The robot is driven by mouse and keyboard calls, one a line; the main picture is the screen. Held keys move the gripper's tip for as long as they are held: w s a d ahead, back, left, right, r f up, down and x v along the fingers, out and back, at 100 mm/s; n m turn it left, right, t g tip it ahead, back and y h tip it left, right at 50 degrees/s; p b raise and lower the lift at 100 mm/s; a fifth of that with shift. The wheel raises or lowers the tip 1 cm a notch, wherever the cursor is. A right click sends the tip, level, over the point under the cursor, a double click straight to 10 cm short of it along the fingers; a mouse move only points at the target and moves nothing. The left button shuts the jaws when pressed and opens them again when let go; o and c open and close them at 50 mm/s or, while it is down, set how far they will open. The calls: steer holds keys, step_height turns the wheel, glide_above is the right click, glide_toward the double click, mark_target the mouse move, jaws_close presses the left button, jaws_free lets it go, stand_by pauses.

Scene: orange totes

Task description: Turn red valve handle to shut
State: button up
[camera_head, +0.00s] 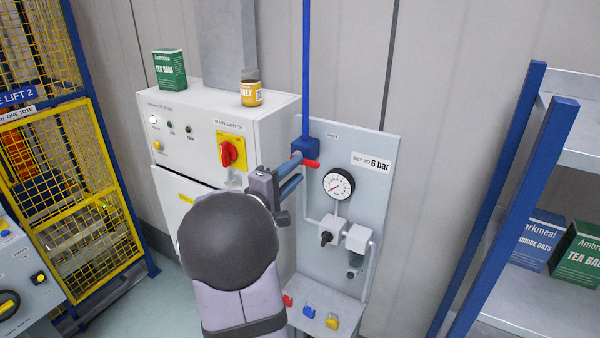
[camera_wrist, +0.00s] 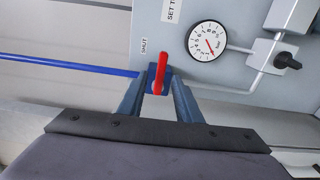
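The red valve handle (camera_head: 311,163) sits on a blue valve body (camera_head: 305,147) on the grey panel, below a vertical blue pipe. It points right, across the pipe's line. In the wrist view, the red handle (camera_wrist: 160,74) stands across the blue pipe, between the fingertips. A small SHUT label (camera_wrist: 143,46) is beside it. My gripper (camera_head: 292,172) is at the handle's left in the head view. Its two blue-grey fingers are apart, with gaps to the handle in the wrist view (camera_wrist: 158,92). I cannot tell how deep the handle lies between them.
A pressure gauge (camera_head: 339,184) and regulator (camera_head: 333,229) are right of the valve. A white cabinet with a red main switch (camera_head: 230,153) stands left, with a jar (camera_head: 251,92) on top. A blue-framed shelf (camera_head: 506,190) is at right. A yellow cage (camera_head: 65,190) is at left.

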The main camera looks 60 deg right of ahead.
steer(key=shift+a+b, duration=0.45)
steer(key=shift+a, duration=1.2)
steer(key=w+a+f+m+t+y, duration=0.35)
steer(key=w+a+f+y, duration=0.2)
steer(key=f, duration=0.35)
steer(key=w+a+f+m+t+y, duration=0.3)
steer(key=w+a+f+m+y, duration=0.15)
steer(key=w+a+f, duration=0.35)
steer(key=s+a+f+m+g+y, duration=0.1)
steer(key=s+a+f+g+y, duration=0.1)
steer(key=s+a+f+y, duration=0.65)
steer(key=s+a+f+n+g+b, duration=0.2)
steer(key=s+a+g, duration=0.1)
steer(key=s+a, duration=0.35)
steer(key=s+a+f+n+g+b, duration=0.1)
steer(key=s+a+f+n+g, duration=0.15)
steer(key=s+a, duration=0.4)
steer(key=w+a+n+b, duration=0.1)
steer(key=a+n, duration=0.1)
steer(key=a, duration=0.2)
steer(key=w+a+f+n+t+b, duration=0.1)
steer(key=w+a+n+b, duration=0.1)
steer(key=a, duration=0.3)
steer(key=shift+w+a+f, duration=0.2)
steer(key=shift+w+f, duration=0.1)
